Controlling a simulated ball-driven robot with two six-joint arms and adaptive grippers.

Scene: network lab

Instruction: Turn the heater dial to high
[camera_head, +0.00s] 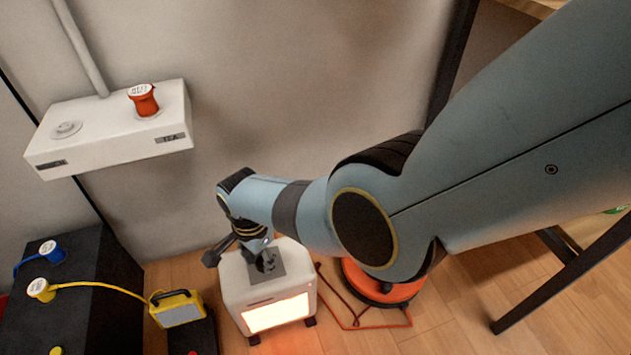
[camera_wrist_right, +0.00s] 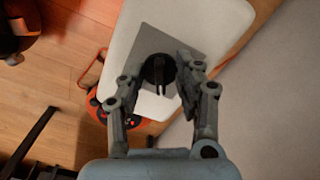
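The heater (camera_head: 234,283) is a white box on the floor, its front panel (camera_head: 277,313) glowing orange. A grey plate (camera_wrist_right: 148,38) on its top bears the round dark dial (camera_wrist_right: 157,68). A narrow bar on the dial points toward the bottom of the right wrist view; I cannot read any setting marks. My right gripper (camera_wrist_right: 158,80) is open, its fingers on either side of the dial with gaps visible. In the head view my right gripper (camera_head: 264,258) is over the heater's top and mostly hides the dial. My left gripper is not in view.
An orange round object (camera_head: 378,289) with a red cable lies right of the heater. A yellow case (camera_head: 177,308) stands left, by dark cabinets (camera_head: 95,275). A dark-legged table (camera_head: 545,285) stands right.

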